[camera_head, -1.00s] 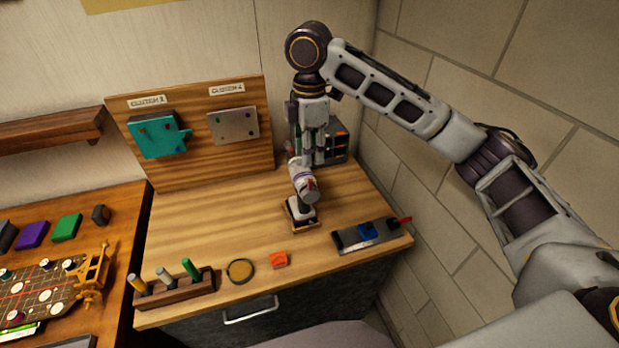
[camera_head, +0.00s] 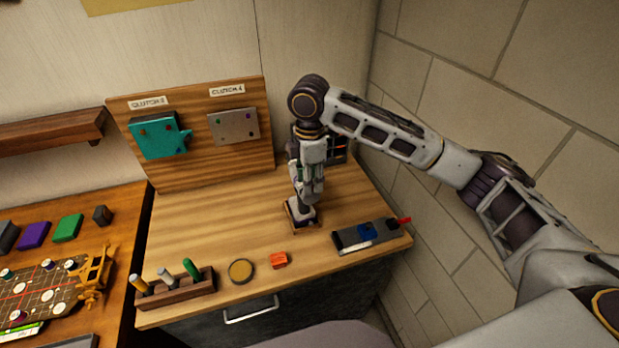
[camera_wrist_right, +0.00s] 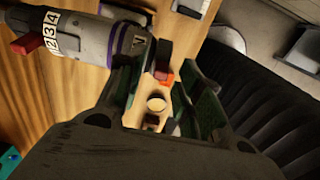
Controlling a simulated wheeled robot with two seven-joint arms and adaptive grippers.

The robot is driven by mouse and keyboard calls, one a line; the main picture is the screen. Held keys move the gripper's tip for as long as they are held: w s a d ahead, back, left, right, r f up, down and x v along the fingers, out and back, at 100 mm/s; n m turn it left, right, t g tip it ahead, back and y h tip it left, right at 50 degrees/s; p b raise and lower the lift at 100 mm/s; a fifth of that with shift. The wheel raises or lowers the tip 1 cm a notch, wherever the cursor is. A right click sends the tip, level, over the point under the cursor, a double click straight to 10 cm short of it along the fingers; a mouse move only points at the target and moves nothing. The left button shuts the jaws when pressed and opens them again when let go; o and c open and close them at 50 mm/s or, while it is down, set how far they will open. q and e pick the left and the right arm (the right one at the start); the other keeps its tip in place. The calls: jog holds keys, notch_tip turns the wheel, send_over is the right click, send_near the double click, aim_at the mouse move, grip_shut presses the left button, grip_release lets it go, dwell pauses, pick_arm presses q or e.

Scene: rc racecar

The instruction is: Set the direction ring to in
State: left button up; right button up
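The driver (camera_head: 302,213) stands upright on a small wooden base (camera_head: 291,226). In the right wrist view its grey-white body (camera_wrist_right: 85,38) lies at upper left, with a purple band, printed numbers and a red part (camera_wrist_right: 26,43). A dark mark shows at its near end, beside a small red piece (camera_wrist_right: 164,52). I cannot tell which part is the direction ring or how it is set. My right gripper (camera_head: 309,192) is above and against the driver, hiding much of it. Its fingers (camera_wrist_right: 160,95) are apart, with tabletop showing between them. My left gripper is not in view.
An orange block (camera_head: 279,260), a round yellow disc (camera_head: 240,271) and a wooden rack (camera_head: 178,291) with coloured pegs lie near the front edge. A grey device (camera_head: 364,235) with a red tip is at right, near the wall.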

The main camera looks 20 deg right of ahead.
jog(key=shift+f, duration=0.1)
grip_shut()
jog(key=shift+d+y, duration=0.2)
jog(key=shift+y, duration=0.1)
jog(key=shift+d+y, duration=0.65)
jog(key=shift+y, duration=0.35)
jog(key=shift+d+f+y, duration=0.15)
jog(key=shift+d+y, duration=0.25)
jog(key=shift+y, duration=0.4)
jog(key=shift+d+f+y, duration=0.15)
jog(key=shift+d+y, duration=0.25)
jog(key=shift+y, duration=0.4)
jog(key=shift+w, duration=0.1)
grip_release()
